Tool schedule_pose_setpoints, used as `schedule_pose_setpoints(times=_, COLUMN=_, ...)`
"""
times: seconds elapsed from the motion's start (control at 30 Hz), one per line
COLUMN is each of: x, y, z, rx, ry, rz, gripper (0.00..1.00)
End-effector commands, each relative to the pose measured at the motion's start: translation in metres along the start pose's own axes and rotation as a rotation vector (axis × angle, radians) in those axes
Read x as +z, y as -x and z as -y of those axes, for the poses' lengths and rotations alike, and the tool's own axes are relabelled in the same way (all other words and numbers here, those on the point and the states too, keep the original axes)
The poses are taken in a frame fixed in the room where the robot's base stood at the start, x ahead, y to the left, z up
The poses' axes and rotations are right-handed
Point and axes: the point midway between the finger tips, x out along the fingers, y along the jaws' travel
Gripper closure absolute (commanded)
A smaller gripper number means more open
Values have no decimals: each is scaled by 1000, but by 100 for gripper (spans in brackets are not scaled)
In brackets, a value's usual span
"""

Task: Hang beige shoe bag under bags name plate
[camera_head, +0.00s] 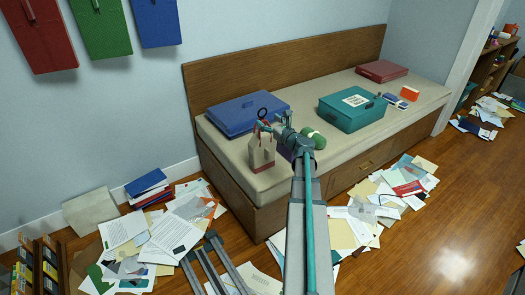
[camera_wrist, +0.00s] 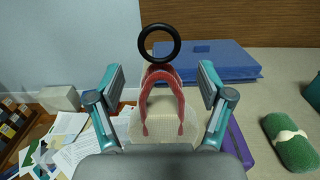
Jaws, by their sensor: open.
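The beige bag (camera_head: 262,158) with dark red trim stands upright on the near left end of the bench cushion. In the wrist view its red handles (camera_wrist: 163,85) rise in a loop from the beige body (camera_wrist: 128,125), and a black ring (camera_wrist: 159,43) shows at the top. My gripper (camera_head: 270,126) is right at the top of the bag. In the wrist view my gripper (camera_wrist: 161,82) is open, with one finger on each side of the handles and gaps on both sides. I see no bags name plate in either view.
A blue case (camera_head: 248,113) lies behind the bag; a teal box (camera_head: 352,112) and red case (camera_head: 381,71) lie farther right. A green roll (camera_wrist: 289,140) and a purple item (camera_wrist: 236,145) are close by. Papers (camera_head: 175,235) litter the floor. Coloured folders (camera_head: 100,27) hang on the wall.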

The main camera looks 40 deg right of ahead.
Motion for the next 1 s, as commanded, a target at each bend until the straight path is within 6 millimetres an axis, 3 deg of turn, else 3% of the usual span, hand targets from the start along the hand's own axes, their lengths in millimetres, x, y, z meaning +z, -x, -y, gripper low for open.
schedule_pose_setpoints(times=0.33, x=0, y=-44, z=1, rx=2, ry=1, rz=0, gripper=21)
schedule_pose_setpoints(times=0.63, x=0, y=-49, z=0, rx=1, ry=1, rz=0, gripper=21)
schedule_pose_setpoints(times=1.0, x=0, y=-49, z=0, rx=1, ry=1, rz=0, gripper=81)
